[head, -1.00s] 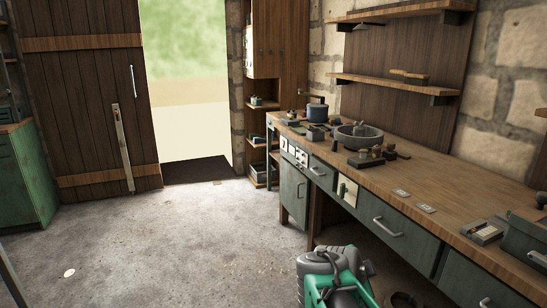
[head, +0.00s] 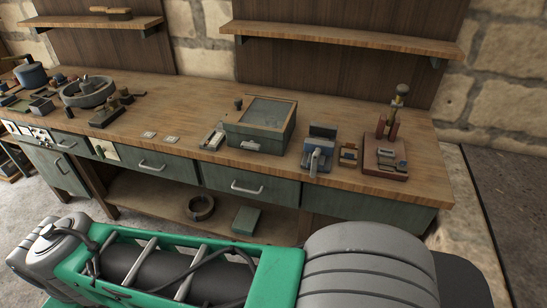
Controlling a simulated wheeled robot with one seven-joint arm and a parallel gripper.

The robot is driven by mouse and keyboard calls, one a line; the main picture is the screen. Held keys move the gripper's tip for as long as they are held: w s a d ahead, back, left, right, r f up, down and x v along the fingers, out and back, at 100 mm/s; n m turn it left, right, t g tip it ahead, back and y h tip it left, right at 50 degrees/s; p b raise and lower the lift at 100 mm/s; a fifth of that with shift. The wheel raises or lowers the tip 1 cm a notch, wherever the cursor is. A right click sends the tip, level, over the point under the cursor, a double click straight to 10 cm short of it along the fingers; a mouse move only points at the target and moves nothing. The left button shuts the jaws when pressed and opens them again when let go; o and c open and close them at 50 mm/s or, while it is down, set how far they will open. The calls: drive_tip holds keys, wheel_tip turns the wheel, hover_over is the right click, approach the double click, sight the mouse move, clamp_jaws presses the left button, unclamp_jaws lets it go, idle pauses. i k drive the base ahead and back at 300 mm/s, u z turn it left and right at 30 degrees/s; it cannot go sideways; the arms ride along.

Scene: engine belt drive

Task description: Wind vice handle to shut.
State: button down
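A small blue-grey vice (head: 322,135) stands near the front edge of the workbench, right of centre in the head view. A pale metal handle (head: 315,161) hangs at its front, pointing down toward the bench edge. The vice is too small here to tell how far apart its jaws are. My gripper is not in view. My green and grey arm lies across the bottom of the picture, in front of the bench.
A green box with a framed lid (head: 263,112) stands left of the vice. A small block (head: 348,153) and a reddish-brown base with an upright tool (head: 385,158) stand right of it. The wooden bench (head: 190,110) has drawers below. A shelf (head: 340,40) hangs above.

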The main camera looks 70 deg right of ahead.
sight(315, 160)
drive_tip(key=u, duration=0.15)
drive_tip(key=k, duration=0.25)
drive_tip(key=z, duration=0.7)
drive_tip(key=i, duration=0.3)
drive_tip(key=z, duration=1.9)
drive_tip(key=k, duration=1.3)
drive_tip(key=u, duration=1)
drive_tip(key=i, duration=1.4)
drive_tip(key=z, duration=0.55)
